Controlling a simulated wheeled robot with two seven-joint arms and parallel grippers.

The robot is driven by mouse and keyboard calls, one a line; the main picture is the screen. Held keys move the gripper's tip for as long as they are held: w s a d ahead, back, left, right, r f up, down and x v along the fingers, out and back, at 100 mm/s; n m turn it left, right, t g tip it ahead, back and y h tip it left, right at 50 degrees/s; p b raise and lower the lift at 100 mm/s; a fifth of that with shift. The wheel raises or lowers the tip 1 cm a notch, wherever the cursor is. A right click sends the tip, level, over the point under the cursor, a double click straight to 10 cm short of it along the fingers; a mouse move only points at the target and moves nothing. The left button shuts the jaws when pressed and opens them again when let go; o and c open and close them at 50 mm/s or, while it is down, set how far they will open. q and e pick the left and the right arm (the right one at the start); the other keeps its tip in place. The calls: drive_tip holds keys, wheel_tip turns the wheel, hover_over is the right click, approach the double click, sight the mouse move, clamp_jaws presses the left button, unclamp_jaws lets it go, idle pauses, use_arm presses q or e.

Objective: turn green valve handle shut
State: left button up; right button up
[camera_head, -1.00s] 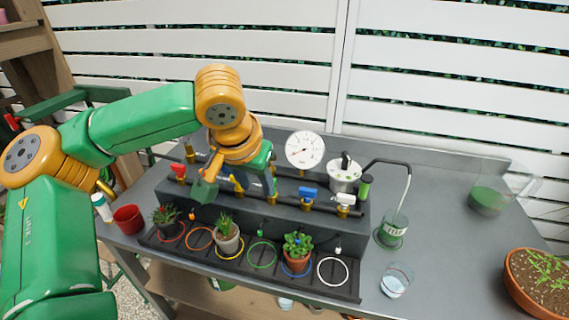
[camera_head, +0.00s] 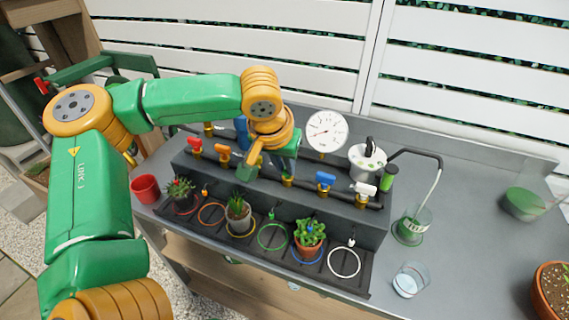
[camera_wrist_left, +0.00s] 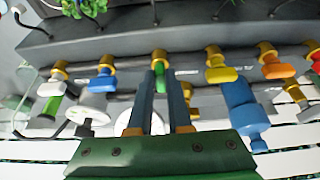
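The green valve handle (camera_wrist_left: 161,80) shows in the left wrist view, lengthwise between the two dark fingers of my left gripper (camera_wrist_left: 161,76). It fills the narrow gap at the fingertips, so the gripper looks shut on it. The brass valve stem (camera_wrist_left: 159,56) stands just beyond the fingertips. In the head view my left gripper (camera_head: 285,165) reaches down to the pipe row over the brass base (camera_head: 288,181) and hides the green handle. My right gripper is in neither view.
Nearby on the pipe row are red (camera_head: 194,144), orange (camera_head: 222,153), blue (camera_head: 325,180) and white (camera_head: 364,190) handles. A yellow handle (camera_wrist_left: 221,74) is beside the fingers. A gauge (camera_head: 326,131) stands behind. Potted plants sit on the front tray (camera_head: 256,251).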

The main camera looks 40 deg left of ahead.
use_arm(q)
clamp_jaws()
